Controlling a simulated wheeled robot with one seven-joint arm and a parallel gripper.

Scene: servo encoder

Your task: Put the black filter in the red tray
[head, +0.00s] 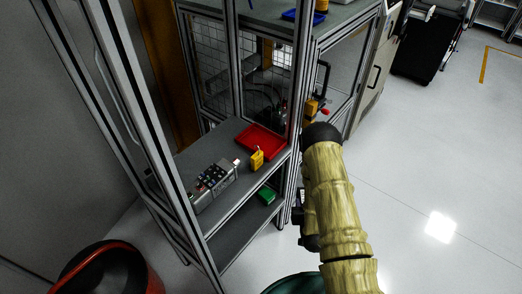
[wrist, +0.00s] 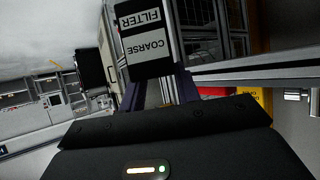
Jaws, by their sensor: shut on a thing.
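The black filter (wrist: 148,42) fills the top middle of the wrist view, with white labels reading COARSE and FILTER upside down. My gripper (wrist: 160,88) is shut on it, with one finger on each side. In the head view my gripper is mostly hidden behind my arm, and I cannot make out the filter there. The red tray (head: 262,142) lies on the grey shelf inside the metal-framed cabinet, left of my arm. It looks empty. My gripper is outside the shelf's front edge, to the right of the tray.
A yellow item (head: 257,160) stands in front of the tray on the shelf (head: 215,150). A grey metal box (head: 212,183) with several knobs is farther left. A green item (head: 266,195) sits on the lower shelf. Frame posts border the opening. A red-rimmed bin (head: 110,270) stands at bottom left.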

